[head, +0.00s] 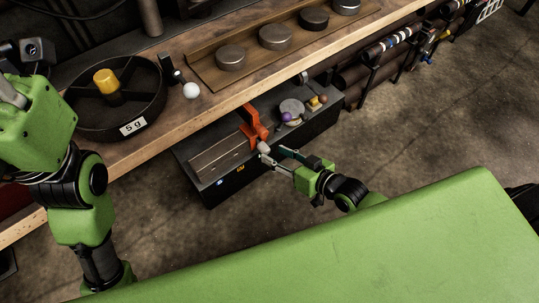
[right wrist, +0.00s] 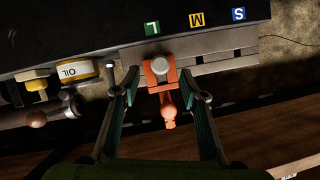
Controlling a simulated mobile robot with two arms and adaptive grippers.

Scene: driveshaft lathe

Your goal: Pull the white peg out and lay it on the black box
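The white peg (right wrist: 161,66) sits in an orange clamp (right wrist: 158,80) in the right wrist view, its round pale end showing. In the head view the peg (head: 264,147) is a small pale end beside the orange clamp (head: 252,127). The black box (head: 208,194) is the long dark unit below the bench, carrying the clamp. My right gripper (head: 277,161) is open at its front side. In the right wrist view the gripper (right wrist: 167,82) has its fingers spread either side of the clamp and peg, with gaps visible.
The wooden bench (head: 175,128) overhangs the box's back. Green, yellow and blue letter tags (right wrist: 196,19) mark the box. A yellow-labelled oil can (right wrist: 75,71) and knobs stand beside the clamp. A spoked wheel (head: 122,120) rests on the bench.

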